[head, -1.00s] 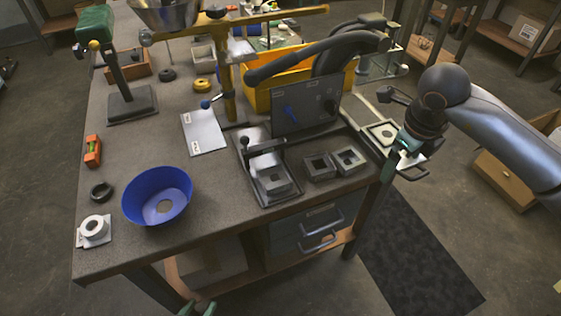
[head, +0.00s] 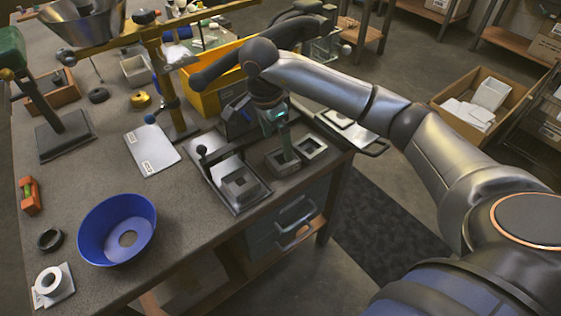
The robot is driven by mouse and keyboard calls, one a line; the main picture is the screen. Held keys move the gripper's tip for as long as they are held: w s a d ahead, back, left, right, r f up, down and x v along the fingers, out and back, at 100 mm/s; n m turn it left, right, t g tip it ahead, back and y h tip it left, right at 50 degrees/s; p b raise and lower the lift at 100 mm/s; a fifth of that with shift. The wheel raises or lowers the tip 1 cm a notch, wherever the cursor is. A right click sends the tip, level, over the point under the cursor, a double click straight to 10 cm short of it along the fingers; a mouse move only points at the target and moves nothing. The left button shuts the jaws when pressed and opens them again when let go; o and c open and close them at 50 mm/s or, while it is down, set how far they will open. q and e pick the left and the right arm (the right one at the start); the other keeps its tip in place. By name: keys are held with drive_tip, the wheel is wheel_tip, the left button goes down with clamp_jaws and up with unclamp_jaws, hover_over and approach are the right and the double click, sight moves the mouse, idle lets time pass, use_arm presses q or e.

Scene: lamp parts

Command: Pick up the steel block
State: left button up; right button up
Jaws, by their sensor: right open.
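Two grey square blocks with square recesses stand side by side near the table's right front edge: a left one (head: 274,163) and a right one (head: 311,147). A similar grey block (head: 240,185) sits on a dark plate fixture to their left. I cannot tell for sure which is the steel block. My right gripper (head: 286,152) is open, pointing down over the pair. A green finger reaches down at the left block and partly hides it; whether it touches cannot be told. My left gripper is not in view.
A lever (head: 201,151) rises from the plate fixture. A blue bowl (head: 117,229) stands at the front left. A yellow bin (head: 205,96) is behind my right gripper. A light tray (head: 345,128) is at the table's right edge. The table between bowl and fixture is clear.

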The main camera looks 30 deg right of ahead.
sight(283, 163)
drive_tip(key=shift+w+d+f+p, duration=0.1)
drive_tip(key=shift+d+f, duration=0.15)
drive_tip(key=shift+f, duration=0.85)
drive_tip(key=shift+s+d+f+p, duration=0.15)
drive_tip(key=shift+d+f, duration=0.15)
drive_tip(key=shift+f, duration=0.8)
drive_tip(key=shift+w+d+f+p, duration=0.15)
drive_tip(key=shift+d+f, duration=0.1)
drive_tip(key=shift+f, duration=0.85)
drive_tip(key=shift+r, duration=0.1)
clamp_jaws()
